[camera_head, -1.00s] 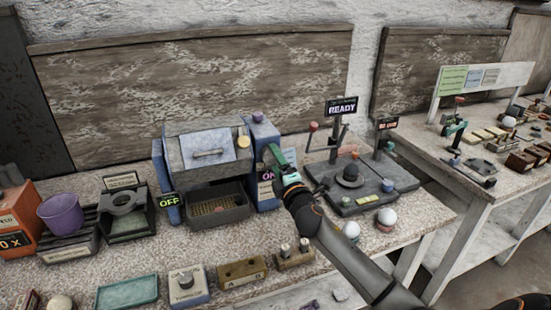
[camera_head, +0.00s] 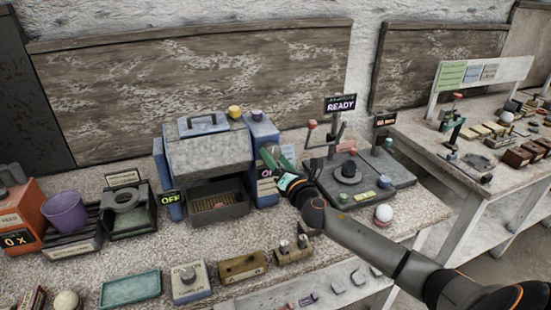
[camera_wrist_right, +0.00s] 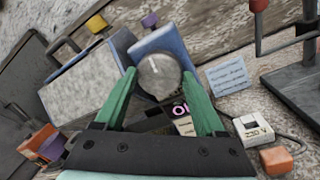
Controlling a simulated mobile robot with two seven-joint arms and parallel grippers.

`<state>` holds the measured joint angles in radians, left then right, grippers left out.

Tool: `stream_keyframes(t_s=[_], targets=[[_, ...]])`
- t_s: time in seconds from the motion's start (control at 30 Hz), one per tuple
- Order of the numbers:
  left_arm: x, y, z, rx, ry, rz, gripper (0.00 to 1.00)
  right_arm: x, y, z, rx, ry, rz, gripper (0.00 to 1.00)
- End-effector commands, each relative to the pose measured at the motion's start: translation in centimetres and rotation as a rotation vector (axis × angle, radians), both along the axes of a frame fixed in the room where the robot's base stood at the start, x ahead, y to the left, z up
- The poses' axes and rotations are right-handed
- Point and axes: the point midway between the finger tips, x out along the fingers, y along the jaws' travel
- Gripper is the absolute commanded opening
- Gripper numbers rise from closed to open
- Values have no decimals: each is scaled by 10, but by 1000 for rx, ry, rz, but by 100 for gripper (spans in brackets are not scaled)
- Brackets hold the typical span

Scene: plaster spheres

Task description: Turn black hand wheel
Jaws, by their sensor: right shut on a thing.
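The round hand wheel (camera_wrist_right: 160,75) looks grey, not black, in the right wrist view. It sits at the side of the blue machine (camera_head: 208,155), between the green fingers of my right gripper (camera_wrist_right: 158,82). The fingers are shut on it from both sides. In the head view my right gripper (camera_head: 276,156) is at the machine's right side and hides most of the wheel. The machine's grey lid has its handle (camera_head: 203,123) on top, and a yellow knob (camera_head: 234,112) stands at its upper right. My left gripper is not in view.
A dark tray (camera_head: 218,211) is below the lid. A base with a black knob and a READY sign (camera_head: 341,105) stands right of my gripper, and my right arm passes in front of it. Small boxes and a teal tray (camera_head: 128,287) line the front edge.

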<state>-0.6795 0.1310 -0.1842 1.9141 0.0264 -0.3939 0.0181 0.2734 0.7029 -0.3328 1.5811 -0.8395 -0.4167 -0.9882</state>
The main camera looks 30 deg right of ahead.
Motion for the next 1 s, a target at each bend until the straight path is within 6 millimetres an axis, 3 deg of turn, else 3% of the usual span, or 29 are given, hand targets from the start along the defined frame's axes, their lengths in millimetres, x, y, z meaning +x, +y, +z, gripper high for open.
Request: stream_keyframes(t_s=[0.33,0.87,0.9,1.0], targets=[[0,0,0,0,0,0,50,0,-1,2,-133,29,-1,16],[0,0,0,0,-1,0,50,0,0,2,-153,34,0,16],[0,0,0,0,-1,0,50,0,0,2,-153,34,0,75],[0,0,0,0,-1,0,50,0,0,2,-152,35,-1,86]])
